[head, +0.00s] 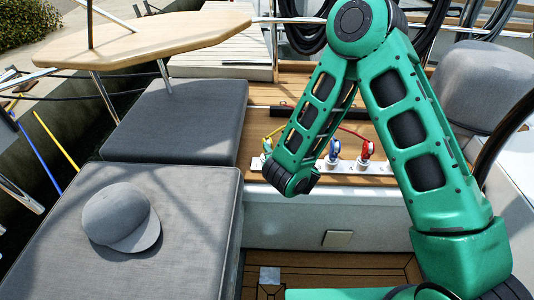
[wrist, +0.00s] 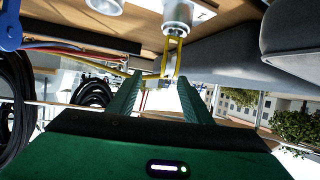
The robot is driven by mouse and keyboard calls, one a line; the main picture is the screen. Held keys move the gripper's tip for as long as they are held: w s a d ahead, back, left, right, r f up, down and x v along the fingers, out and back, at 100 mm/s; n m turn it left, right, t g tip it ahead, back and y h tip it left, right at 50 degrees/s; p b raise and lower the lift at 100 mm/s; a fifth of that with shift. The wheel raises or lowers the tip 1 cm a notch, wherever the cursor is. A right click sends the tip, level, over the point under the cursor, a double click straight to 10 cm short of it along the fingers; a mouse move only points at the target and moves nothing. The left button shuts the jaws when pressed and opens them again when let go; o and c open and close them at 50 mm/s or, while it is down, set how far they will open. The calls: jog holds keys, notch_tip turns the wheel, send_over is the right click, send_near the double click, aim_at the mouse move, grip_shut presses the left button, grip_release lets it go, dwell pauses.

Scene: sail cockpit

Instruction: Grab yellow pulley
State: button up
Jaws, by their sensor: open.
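In the wrist view, a yellow pulley (wrist: 171,62) hangs from a silver round fitting (wrist: 177,14) in this turned picture. It looks like a narrow yellow loop and appears between the tips of my open gripper (wrist: 163,84). I cannot tell how deep it lies between the fingers, and no grip on it shows. In the head view, the yellow pulley's end of the white strip (head: 345,166) is partly hidden by my arm. My gripper cannot be made out there.
A blue pulley (head: 333,147) and a red pulley (head: 367,150) stand along the same strip, with ropes running behind. Grey cushions (head: 175,118) lie at left, one bearing a grey cap (head: 122,217). A wooden table (head: 150,36) is above them.

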aim_at(267, 141)
jog(key=shift+y, duration=0.4)
jog(key=shift+w+a+f, duration=0.45)
jog(key=shift+w+a, duration=0.1)
jog(key=shift+w, duration=0.15)
jog(key=shift+w+a+f, duration=0.4)
jog(key=shift+w+a, duration=0.15)
jog(key=shift+w, duration=0.2)
jog(key=shift+w+a+f, duration=0.45)
jog(key=shift+w+a, duration=0.1)
jog(key=shift+w, duration=0.15)
jog(key=shift+d+x, duration=0.15)
jog(key=shift+x, duration=1.1)
jog(key=shift+d+x, duration=0.1)
jog(key=shift+x, duration=1.2)
grip_shut()
